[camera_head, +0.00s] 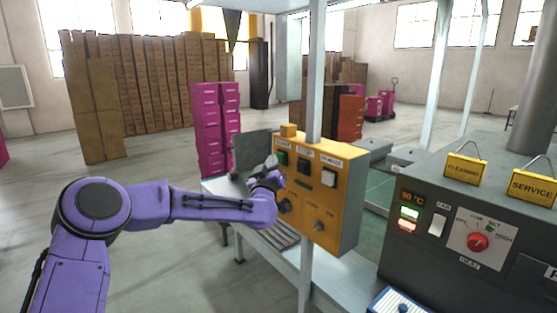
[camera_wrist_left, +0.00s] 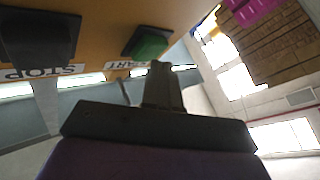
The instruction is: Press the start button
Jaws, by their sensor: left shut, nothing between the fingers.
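The yellow control box (camera_head: 322,215) is fixed to a post in the middle of the head view. Its green start button (camera_head: 283,158) is at the upper left of its face. The green button also shows in the left wrist view (camera_wrist_left: 148,42), beside a partly hidden START label (camera_wrist_left: 128,65). A dark button (camera_wrist_left: 38,36) with a STOP label is to its left there. My left gripper (camera_head: 271,163) is shut and empty, close to the green button. Its fingertips (camera_wrist_left: 160,68) appear just beside the button; I cannot tell whether they touch. My right gripper is not in view.
A dark heater unit (camera_head: 440,225) with a red knob stands at right. Pink boxes (camera_head: 215,125) stand behind my left arm. Open floor lies at left.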

